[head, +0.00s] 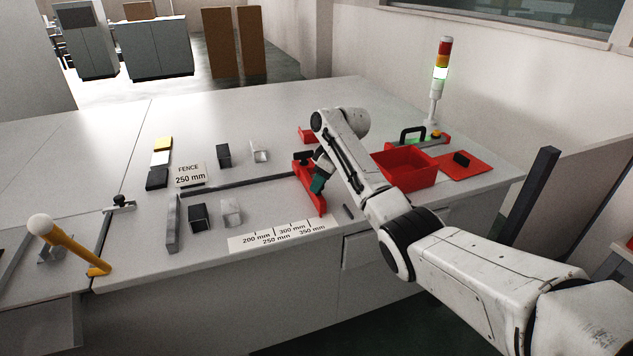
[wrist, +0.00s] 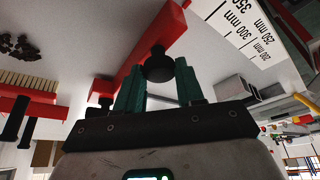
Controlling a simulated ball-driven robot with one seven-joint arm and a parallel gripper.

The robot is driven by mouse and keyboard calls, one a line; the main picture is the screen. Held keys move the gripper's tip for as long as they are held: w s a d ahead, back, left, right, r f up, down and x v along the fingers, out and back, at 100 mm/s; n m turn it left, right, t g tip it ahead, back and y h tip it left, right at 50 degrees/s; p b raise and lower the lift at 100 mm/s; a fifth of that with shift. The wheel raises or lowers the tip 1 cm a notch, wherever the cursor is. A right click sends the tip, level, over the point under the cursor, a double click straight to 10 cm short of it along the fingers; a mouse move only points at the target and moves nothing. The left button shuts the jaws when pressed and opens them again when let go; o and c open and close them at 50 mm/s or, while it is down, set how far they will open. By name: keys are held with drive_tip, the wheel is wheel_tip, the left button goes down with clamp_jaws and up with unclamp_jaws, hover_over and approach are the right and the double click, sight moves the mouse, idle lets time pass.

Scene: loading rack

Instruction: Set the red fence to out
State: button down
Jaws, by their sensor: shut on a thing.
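The red fence (head: 316,200) stands on the grey bench, at the right end of a dark rail (head: 240,184). Its near end is beside the 350 mm end of the white scale strip (head: 280,234). In the wrist view the fence (wrist: 140,58) is a long red bar with a black knob (wrist: 158,64) on it. My gripper (head: 318,184), with teal fingers, is down at the fence. In the wrist view my gripper (wrist: 158,76) is shut on the black knob, which sits between the fingertips. In the head view my wrist hides part of the fence.
A sign (head: 190,174) reads FENCE 250 mm. Dark and pale blocks (head: 199,217) stand left of the fence, on both sides of the rail. A red bin (head: 408,170) and a signal tower (head: 439,75) with its green light lit are to the right. A yellow-handled lever (head: 75,248) is at far left.

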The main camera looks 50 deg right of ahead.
drive_tip(key=shift+s+d, duration=0.1)
drive_tip(key=c, duration=0.7)
unclamp_jaws()
drive_tip(key=b+v, duration=0.1)
drive_tip(key=v, duration=0.9)
drive_tip(key=shift+r, duration=0.4)
